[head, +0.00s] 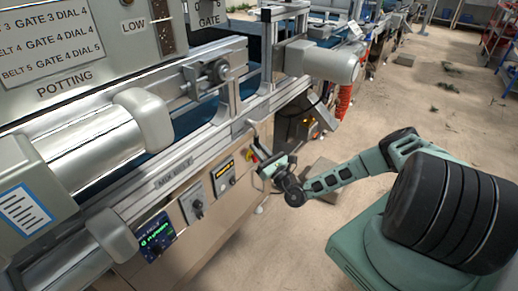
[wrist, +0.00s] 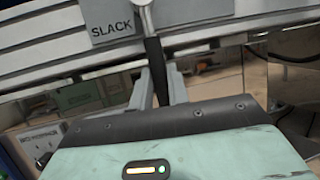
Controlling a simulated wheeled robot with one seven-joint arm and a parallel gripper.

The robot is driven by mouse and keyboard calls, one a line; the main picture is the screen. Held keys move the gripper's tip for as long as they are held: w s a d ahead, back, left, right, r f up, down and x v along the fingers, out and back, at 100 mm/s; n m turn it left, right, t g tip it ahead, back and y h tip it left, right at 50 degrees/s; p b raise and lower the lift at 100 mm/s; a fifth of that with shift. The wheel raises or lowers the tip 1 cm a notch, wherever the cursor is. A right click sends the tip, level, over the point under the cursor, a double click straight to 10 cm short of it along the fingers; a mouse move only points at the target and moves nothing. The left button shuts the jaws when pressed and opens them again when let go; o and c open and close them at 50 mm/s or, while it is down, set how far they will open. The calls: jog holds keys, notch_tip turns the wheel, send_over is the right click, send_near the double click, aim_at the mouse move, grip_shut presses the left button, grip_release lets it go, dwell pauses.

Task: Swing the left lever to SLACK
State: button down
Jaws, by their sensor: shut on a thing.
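A lever with a bright metal shank and a black handle (wrist: 156,68) hangs down from the machine's rail in the wrist view. A grey plate marked SLACK (wrist: 112,25) is on the rail just left of the lever's upper part. The lever points nearly straight down. My gripper (wrist: 158,92) is shut on the black handle, with a grey finger on each side of it. In the head view my gripper (head: 262,158) is at the machine's front side, below the rail, and the lever there is too small to make out clearly.
The potting machine (head: 150,180) fills the left, with a lit display (head: 156,236) and dial panels (head: 195,203) along its front. A grey roller housing (head: 325,62) juts out above my gripper. A red coiled hose (head: 344,100) hangs behind. The floor (head: 290,240) at right is mostly clear.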

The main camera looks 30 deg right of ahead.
jog(key=shift+s+a+f, duration=0.1)
jog(key=shift+f, duration=0.05)
jog(key=c, duration=1.3)
grip_release()
jog(key=shift+c, duration=0.2)
jog(key=v, duration=1.7)
jog(key=shift+s, duration=0.15)
